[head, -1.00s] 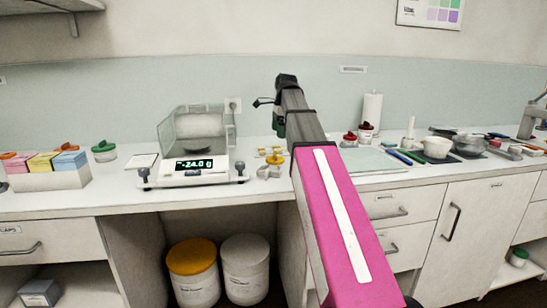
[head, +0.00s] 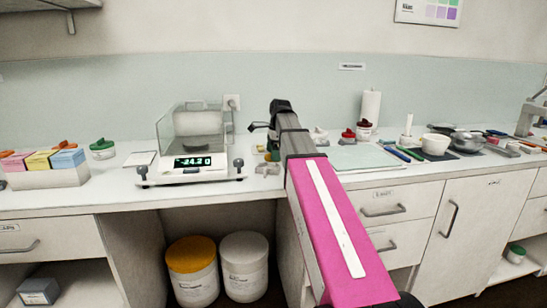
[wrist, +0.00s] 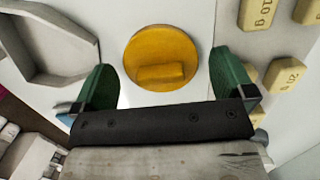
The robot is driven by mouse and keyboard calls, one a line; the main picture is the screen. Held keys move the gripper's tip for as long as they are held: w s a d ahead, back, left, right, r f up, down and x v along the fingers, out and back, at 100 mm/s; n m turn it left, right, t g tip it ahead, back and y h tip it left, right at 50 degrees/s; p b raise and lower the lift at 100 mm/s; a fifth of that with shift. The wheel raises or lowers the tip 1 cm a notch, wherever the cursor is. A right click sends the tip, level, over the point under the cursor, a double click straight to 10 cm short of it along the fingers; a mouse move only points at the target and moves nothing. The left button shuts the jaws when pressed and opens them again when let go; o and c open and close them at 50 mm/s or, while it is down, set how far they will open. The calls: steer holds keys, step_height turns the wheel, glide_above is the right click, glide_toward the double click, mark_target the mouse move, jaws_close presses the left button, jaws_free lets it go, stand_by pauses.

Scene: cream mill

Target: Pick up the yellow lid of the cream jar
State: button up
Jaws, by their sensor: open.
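The yellow lid (wrist: 160,45) is a round disc with a raised bar grip across it. In the wrist view it lies at upper centre over a pale surface. My gripper (wrist: 164,75) is open, with one green finger to the left of the lid and one to the right. Nothing is held, and a gap shows on both sides. In the head view my gripper (head: 271,150) is low over the counter, right of the scale, and the arm hides the lid. I cannot tell whether a jar is under the lid.
Yellow weight blocks (wrist: 257,14) lie right of the lid in the wrist view. A grey angular dish (wrist: 42,45) is at left. The scale (head: 190,170) stands left of my gripper. A red-lidded jar (head: 364,130) and green-lidded jar (head: 102,149) stand further off.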

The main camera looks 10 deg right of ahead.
steer(key=c, duration=0.8)
steer(key=shift+r, duration=0.1)
